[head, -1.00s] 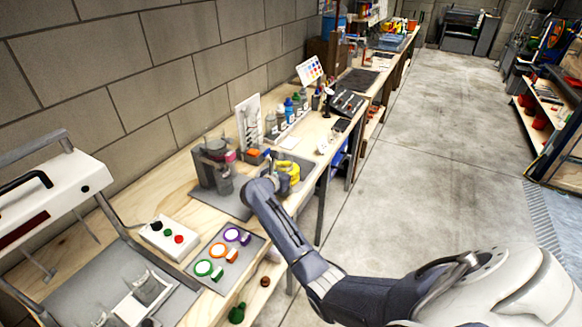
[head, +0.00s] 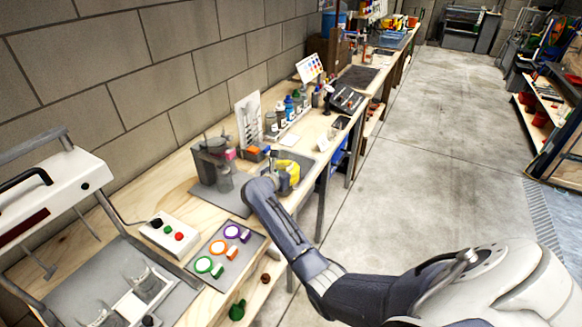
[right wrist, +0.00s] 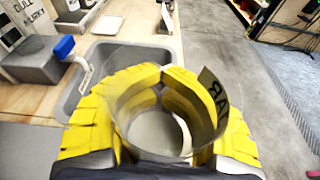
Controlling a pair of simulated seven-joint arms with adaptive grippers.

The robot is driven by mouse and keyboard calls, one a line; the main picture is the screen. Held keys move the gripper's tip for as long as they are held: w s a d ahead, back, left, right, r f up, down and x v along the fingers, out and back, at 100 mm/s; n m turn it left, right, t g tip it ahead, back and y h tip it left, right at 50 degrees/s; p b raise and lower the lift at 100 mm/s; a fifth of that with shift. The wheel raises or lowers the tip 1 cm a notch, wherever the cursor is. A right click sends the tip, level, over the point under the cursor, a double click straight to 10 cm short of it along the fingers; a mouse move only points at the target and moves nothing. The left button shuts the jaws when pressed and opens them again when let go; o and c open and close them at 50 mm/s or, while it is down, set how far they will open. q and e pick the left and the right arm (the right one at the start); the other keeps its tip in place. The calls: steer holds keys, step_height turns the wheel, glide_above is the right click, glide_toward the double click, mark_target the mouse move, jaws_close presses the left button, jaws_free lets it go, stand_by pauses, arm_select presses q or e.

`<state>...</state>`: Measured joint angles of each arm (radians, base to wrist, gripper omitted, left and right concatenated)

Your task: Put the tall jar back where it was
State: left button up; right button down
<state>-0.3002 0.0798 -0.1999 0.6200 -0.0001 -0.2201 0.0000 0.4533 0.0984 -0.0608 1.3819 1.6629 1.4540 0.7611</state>
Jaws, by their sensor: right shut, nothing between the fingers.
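A clear, open-topped jar (right wrist: 160,132) with a dark-lettered label shows at the yellow fingers of my right gripper (right wrist: 165,72) in the right wrist view. The fingers curve around its outline and their tips come together beyond it. The jar is see-through, so I cannot tell a firm grip from mere overlap. In the head view my right gripper (head: 287,177) is above the grey basin at the bench's front edge, and the jar is too small to make out there. My left gripper is not in view.
A grey basin (right wrist: 112,58) with a blue-handled tap (right wrist: 66,48) lies beyond the fingers. A grey apparatus (head: 212,163) stands left of the gripper. Bottles (head: 290,106) line the bench behind. Coloured rings (head: 209,267) lie on a front mat. The floor to the right is clear.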

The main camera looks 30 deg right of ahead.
steer(key=shift+f, duration=0.25)
steer(key=c, duration=2.1)
jaws_free()
steer(key=o, duration=0.7)
steer(key=shift+c, duration=0.2)
steer(key=v, duration=1.2)
